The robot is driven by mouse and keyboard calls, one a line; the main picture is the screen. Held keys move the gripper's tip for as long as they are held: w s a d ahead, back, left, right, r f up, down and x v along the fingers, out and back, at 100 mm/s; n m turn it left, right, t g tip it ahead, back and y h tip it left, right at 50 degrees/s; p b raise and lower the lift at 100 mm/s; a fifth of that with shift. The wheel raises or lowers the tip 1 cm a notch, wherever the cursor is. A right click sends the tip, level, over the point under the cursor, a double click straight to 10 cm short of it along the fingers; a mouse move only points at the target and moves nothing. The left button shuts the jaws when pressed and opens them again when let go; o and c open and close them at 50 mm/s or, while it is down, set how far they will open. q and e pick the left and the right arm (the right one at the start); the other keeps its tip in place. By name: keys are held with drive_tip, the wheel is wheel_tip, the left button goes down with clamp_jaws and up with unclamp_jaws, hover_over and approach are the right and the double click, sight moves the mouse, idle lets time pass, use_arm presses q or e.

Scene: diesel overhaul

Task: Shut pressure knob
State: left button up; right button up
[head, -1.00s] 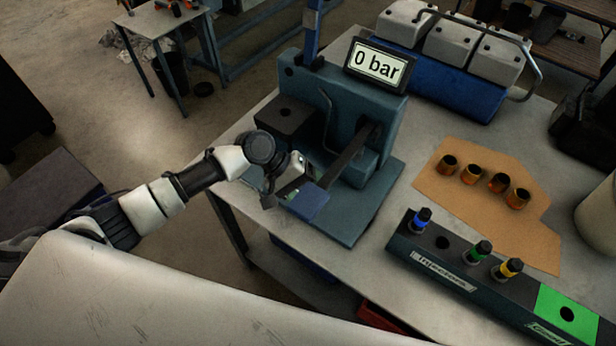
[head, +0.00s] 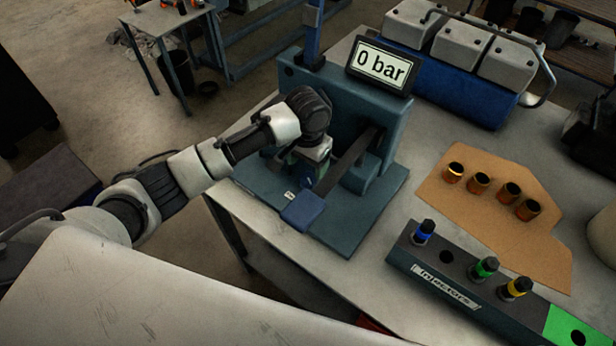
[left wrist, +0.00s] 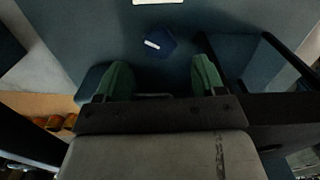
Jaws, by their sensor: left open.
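The pressure knob (left wrist: 160,43) shows in the left wrist view as a small dark blue, angular knob with a white mark, on a blue-grey surface. My left gripper (left wrist: 162,80) is open, its two green fingers apart, with the knob ahead of the gap between them. The fingers do not appear to touch it. In the head view my left gripper (head: 303,172) is over the tester's base plate (head: 345,222), close to the lever. The knob is hidden there behind my arm. The tester's display (head: 381,66) reads "0 bar". My right gripper is not in view.
The tester's dark lever, with a blue end pad (head: 303,211), slants beside my left gripper. Right of it stand an injector rack (head: 448,284) and a cardboard mat (head: 465,205) with several copper-coloured cups. A blue engine cover (head: 450,88) stands at the back.

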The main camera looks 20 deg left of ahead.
sight(308, 178)
use_arm(q)
wheel_tip(308, 178, down, 7)
drive_tip(key=shift+p, duration=0.35)
